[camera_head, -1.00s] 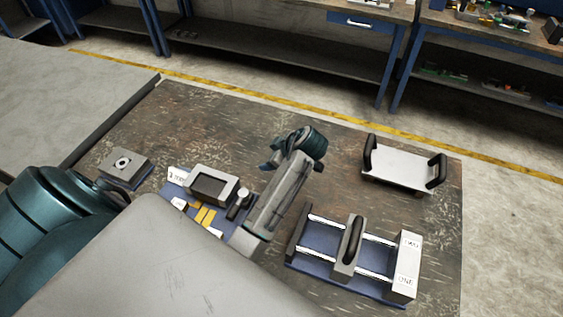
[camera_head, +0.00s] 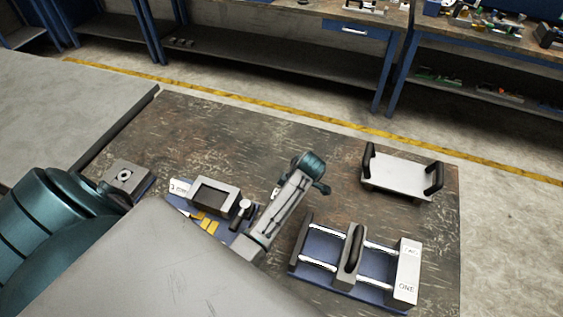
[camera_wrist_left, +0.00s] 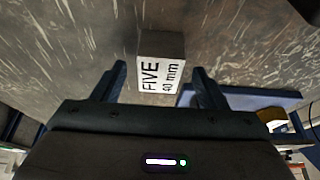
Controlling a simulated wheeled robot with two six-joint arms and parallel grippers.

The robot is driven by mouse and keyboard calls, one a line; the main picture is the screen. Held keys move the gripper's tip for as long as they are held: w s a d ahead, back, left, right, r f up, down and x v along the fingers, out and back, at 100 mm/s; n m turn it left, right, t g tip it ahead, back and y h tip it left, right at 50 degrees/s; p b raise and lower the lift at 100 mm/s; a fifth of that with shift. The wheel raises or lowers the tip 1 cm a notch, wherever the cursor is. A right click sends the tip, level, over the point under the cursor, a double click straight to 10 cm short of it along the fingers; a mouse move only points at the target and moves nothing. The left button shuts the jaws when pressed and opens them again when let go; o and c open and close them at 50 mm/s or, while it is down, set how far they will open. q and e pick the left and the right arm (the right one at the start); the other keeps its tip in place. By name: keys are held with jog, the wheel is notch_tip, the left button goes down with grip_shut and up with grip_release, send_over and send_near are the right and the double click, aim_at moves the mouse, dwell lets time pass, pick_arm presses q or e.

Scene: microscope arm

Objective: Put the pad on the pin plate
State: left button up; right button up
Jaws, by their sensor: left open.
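In the left wrist view a small dark block (camera_wrist_left: 160,45) with a white face reading "FIVE 40 mm" is ahead, between the lines of my left fingertips. My left gripper (camera_wrist_left: 158,72) is open and empty. In the head view my own arm hides that gripper. A white label (camera_head: 179,187) shows there beside a blue plate (camera_head: 172,203). A grey block with a ring-shaped fitting (camera_head: 125,175) stands on the left, perhaps the pin plate. I cannot tell for certain which thing is the pad. My right gripper is not in view.
A grey frame with a dark recess (camera_head: 228,189) stands on the blue plate. A grey arm with a teal head (camera_head: 285,205) rises beside it. A blue-based slide fixture (camera_head: 323,245) and a two-handled tray (camera_head: 400,176) are right. The table's far middle is clear.

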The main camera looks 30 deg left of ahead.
pick_arm(q)
jog(key=shift+x, duration=1)
jog(key=shift+r, duration=0.1)
grip_shut()
jog(key=shift+w+a, duration=0.1)
jog(key=shift+r, duration=0.15)
